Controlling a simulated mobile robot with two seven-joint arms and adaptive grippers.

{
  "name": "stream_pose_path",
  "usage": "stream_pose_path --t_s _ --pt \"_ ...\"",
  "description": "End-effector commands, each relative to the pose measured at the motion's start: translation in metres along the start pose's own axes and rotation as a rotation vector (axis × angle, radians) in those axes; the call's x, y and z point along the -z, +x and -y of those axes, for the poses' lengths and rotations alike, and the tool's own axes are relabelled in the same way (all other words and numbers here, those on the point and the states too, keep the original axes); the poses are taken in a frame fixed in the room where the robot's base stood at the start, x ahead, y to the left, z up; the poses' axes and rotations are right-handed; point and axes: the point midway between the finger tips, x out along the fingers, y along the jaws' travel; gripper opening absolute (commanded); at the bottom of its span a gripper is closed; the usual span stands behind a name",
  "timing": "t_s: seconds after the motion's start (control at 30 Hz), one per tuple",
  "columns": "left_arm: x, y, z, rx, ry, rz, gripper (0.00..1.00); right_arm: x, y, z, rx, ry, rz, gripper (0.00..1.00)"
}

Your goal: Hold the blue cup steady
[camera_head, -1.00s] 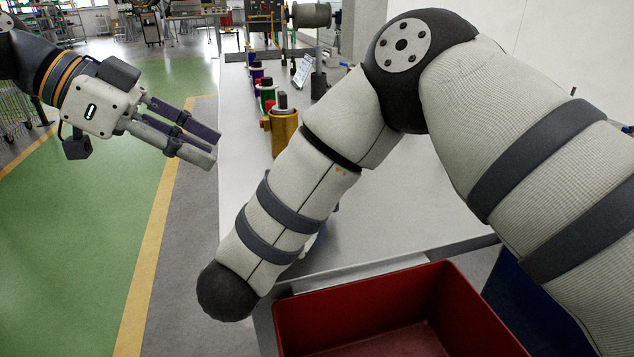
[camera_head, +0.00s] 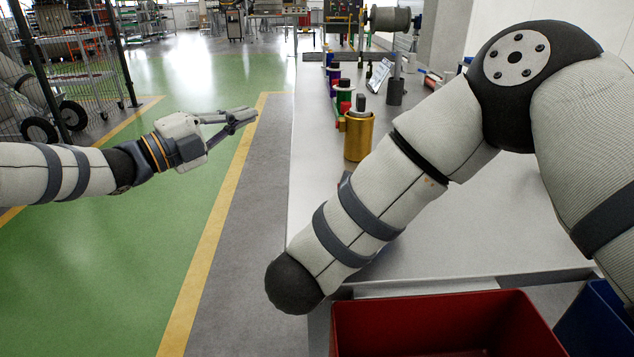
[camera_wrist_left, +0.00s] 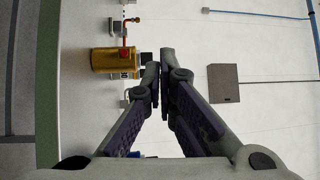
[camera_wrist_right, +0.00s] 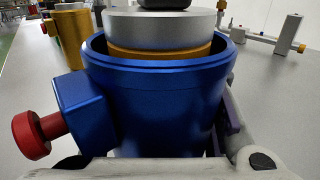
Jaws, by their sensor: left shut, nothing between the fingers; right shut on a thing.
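The blue cup (camera_wrist_right: 155,110) stands upright in the right wrist view, with a red knob (camera_wrist_right: 32,135) on a blue block at its left side. A silver and gold round piece (camera_wrist_right: 160,30) with a dark top sits inside its rim. My right gripper (camera_wrist_right: 165,125) is shut on the cup; one finger shows along its right side. In the head view my right arm hides this gripper and the cup. My left gripper (camera_head: 247,116) is shut and empty, out over the floor left of the bench. Its fingertips come together in the left wrist view (camera_wrist_left: 160,75).
The long pale bench (camera_head: 450,235) carries a gold cup (camera_head: 358,137) and several coloured cups in a row behind it. A red bin (camera_head: 440,318) stands at the near end, with a blue bin (camera_head: 598,322) to its right. The green floor at left is clear.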

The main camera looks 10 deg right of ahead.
Motion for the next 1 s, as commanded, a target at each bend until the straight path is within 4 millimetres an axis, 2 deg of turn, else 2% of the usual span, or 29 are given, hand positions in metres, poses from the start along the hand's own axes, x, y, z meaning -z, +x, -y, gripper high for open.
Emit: stream_pose_path --t_s 0.1,0.2,0.3,0.4,0.77,1.0 --pt "0.051 -0.036 -0.019 -0.038 0.05 -0.297 0.0 0.001 0.0 0.0 0.0 -0.001 -0.001 0.0" --pt "0.084 -0.071 -0.032 -0.084 0.036 -0.497 0.0 0.001 0.0 0.0 0.0 -0.001 -0.001 0.0" --pt "0.101 -0.095 -0.037 -0.116 0.011 -0.616 0.0 0.001 0.0 0.0 0.0 -0.001 -0.001 0.0" --pt "0.108 -0.106 -0.038 -0.129 -0.004 -0.666 0.0 0.001 0.0 0.0 0.0 -0.001 -0.001 0.0" --pt "0.112 -0.104 -0.038 -0.127 -0.007 -0.671 0.0 0.001 0.0 0.0 0.0 -0.001 -0.001 0.0" --pt "0.139 -0.07 -0.043 -0.126 -0.007 -0.672 0.0 0.001 0.0 0.0 0.0 -0.001 -0.001 0.0"
